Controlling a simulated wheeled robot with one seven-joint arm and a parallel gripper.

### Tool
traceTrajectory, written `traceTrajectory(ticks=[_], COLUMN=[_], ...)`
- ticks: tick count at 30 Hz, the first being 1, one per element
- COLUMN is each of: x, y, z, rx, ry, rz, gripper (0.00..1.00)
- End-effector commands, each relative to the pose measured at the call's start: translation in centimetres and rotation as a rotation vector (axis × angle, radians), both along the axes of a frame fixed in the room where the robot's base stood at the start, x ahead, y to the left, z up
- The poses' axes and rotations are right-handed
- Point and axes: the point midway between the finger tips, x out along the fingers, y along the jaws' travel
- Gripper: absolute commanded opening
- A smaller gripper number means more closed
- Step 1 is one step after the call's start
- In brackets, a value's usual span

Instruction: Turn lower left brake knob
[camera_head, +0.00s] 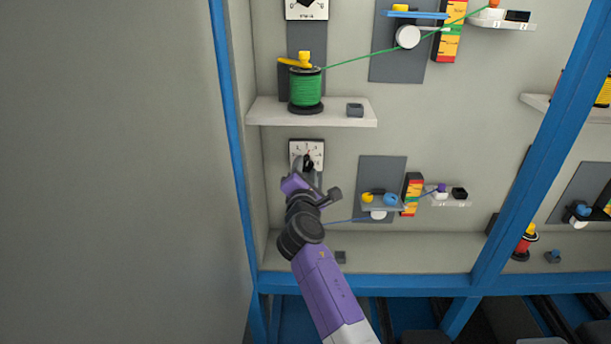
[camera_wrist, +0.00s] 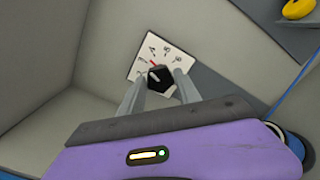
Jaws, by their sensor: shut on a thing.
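The lower left brake knob (camera_wrist: 160,80) is black and sits on a white dial plate (camera_wrist: 151,47) with printed numbers and a red pointer mark. My gripper (camera_wrist: 160,88) is shut on the knob, with one grey finger on each side of it in the wrist view. In the head view my gripper (camera_head: 308,168) is at the dial plate (camera_head: 316,148), below the left shelf. The knob there is mostly hidden behind my gripper.
A shelf (camera_head: 270,112) with a green spool (camera_head: 305,88) is just above the dial. To the right, a grey panel (camera_head: 396,165) carries a yellow and a blue part. Blue frame posts (camera_head: 232,120) stand at the left and right.

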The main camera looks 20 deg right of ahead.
Motion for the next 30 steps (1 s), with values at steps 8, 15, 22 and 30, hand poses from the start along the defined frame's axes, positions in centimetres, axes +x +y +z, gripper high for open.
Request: traceTrajectory(ticks=[8, 15, 22, 30], x=[-0.01, -0.02, -0.03, -0.03], y=[-0.07, -0.09, -0.09, -0.09], z=[-0.35, -0.25, -0.16, -0.13], rx=[0.196, 0.311, 0.36, 0.368], ry=[-0.064, -0.1, -0.116, -0.117], rz=[-0.001, -0.002, -0.002, -0.002], gripper=[0.0, 0.0, 0.0, 0.0])
